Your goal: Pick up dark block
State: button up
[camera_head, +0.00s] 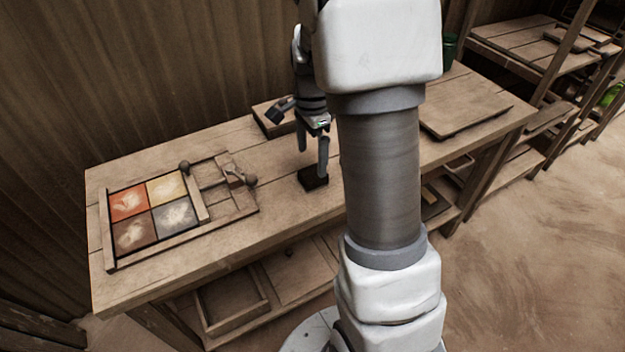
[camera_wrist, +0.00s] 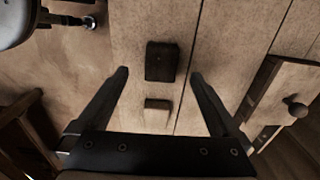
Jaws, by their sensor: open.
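The dark block (camera_head: 313,179) is a small, nearly black block lying on the wooden workbench, right of the tile press. In the wrist view the dark block (camera_wrist: 161,61) lies in line with the gap between my fingers, around and a little beyond the fingertips. My gripper (camera_head: 312,162) points down just above the block, and its fingers are apart. In the wrist view my gripper (camera_wrist: 160,76) is open and empty, with one finger on each side. My arm hides part of the bench in the head view.
The tile press (camera_head: 187,233) with coloured tiles and round knobs lies at the bench's left. A shallow wooden box (camera_head: 268,128) stands behind my gripper. A flat board (camera_head: 465,108) lies at the right end. A small brown rectangular patch (camera_wrist: 158,104) shows nearer my palm; I cannot tell what it is.

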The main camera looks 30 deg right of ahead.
aim_at(313, 172)
jog(key=f, duration=0.2)
jog(key=f+b, duration=0.1)
jog(key=f, duration=0.1)
jog(key=f+b, duration=0.1)
jog(key=f, duration=0.2)
jog(key=shift+w+d, duration=0.1)
jog(key=shift+d, duration=0.15)
jog(key=shift+r, duration=0.1)
jog(key=c, duration=1.5)
jog(key=shift+r, duration=0.1)
notch_tip(313, 172, up, 4)
jog(key=shift+r+p, duration=0.1)
jog(key=shift+p, duration=0.75)
jog(key=s+d+r, duration=0.2)
jog(key=s+d+r+p, duration=0.1)
jog(key=s+d+r, duration=0.1)
jog(key=s+d, duration=0.1)
jog(key=s+d+r, duration=0.2)
jog(key=s+d, duration=0.1)
jog(key=shift+s+d+r+p, duration=0.1)
jog(key=shift+d+r+p, duration=0.05)
jog(key=shift+r+p, duration=0.2)
